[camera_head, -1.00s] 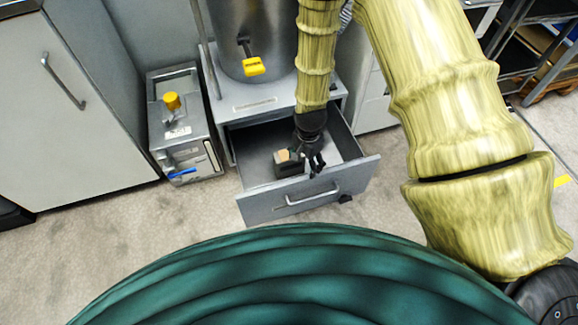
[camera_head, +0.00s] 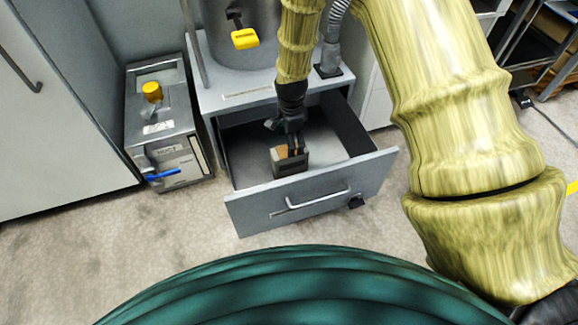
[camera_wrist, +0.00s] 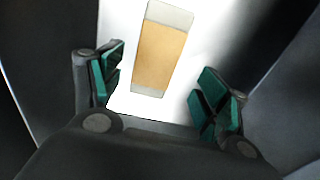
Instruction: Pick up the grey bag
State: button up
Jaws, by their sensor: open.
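The grey bag (camera_head: 290,166) looks like a small dark grey block with a tan patch on top. It sits inside the open drawer (camera_head: 312,205), near the drawer's front. My gripper (camera_head: 296,150) points down into the drawer, right above or at the bag, and partly covers its top. In the wrist view my gripper (camera_wrist: 160,92) has its green-padded fingers spread wide. The tan patch of the bag (camera_wrist: 160,58) shows between and beyond them, on a bright white area. I cannot tell whether the fingers touch the bag.
The drawer belongs to a grey cabinet (camera_head: 245,93) under a metal vessel with a yellow-handled valve (camera_head: 244,39). A grey machine with a yellow knob (camera_head: 152,92) and a blue lever stands to the left. The floor in front is clear.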

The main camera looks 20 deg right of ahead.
aim_at(290, 161)
notch_tip(290, 161, down, 6)
jog(key=b, duration=0.2)
jog(key=shift+r+b, duration=0.2)
jog(key=shift+b, duration=0.1)
jog(key=shift+s+a+f+b, duration=0.15)
jog(key=shift+f+b, duration=0.9)
jog(key=shift+f, duration=0.25)
jog(key=shift+s+a+f+b, duration=0.15)
jog(key=shift+f+b, duration=0.9)
jog(key=shift+f, duration=0.25)
jog(key=c, duration=1.3)
